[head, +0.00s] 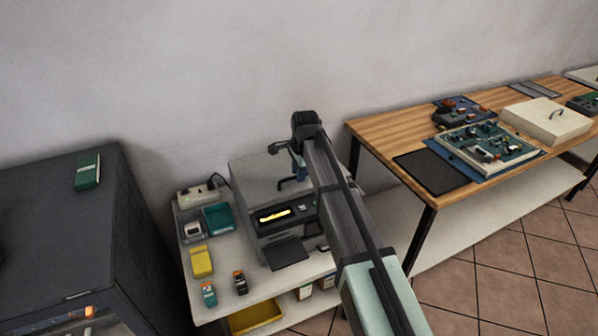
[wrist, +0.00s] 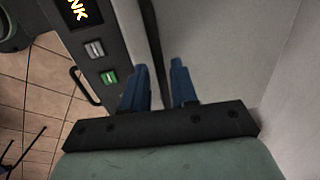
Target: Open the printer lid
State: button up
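The printer (head: 262,215) stands on a small white table in the head view, its grey lid (head: 255,172) lying flat and closed on top. A black handle (head: 288,184) stands up from the lid. My gripper (head: 300,172) is over the lid's right part, close to the handle. In the wrist view my gripper (wrist: 157,68) shows two blue fingers apart. A dark bar (wrist: 151,35), seemingly the handle, runs between them. Whether either finger touches it I cannot tell. The printer's front panel (wrist: 95,45) has a lit display and buttons at left.
My arm hides the printer's right side. A power strip (head: 202,192), teal box (head: 218,217), yellow item (head: 202,261) and small bottles (head: 240,282) lie left of the printer. A dark cabinet (head: 140,215) stands at left, a wooden workbench (head: 385,136) at right. The wall is close behind.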

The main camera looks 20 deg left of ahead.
grip_shut()
dwell(0.4)
jog(key=shift+w+a+r, duration=0.15)
jog(key=shift+r, duration=0.35)
jog(key=w+a+r+g+h, duration=0.3)
jog(key=w+a+r, duration=1.1)
jog(key=a+r, duration=0.1)
jog(key=shift+w+r, duration=0.25)
jog(key=shift+w, duration=0.15)
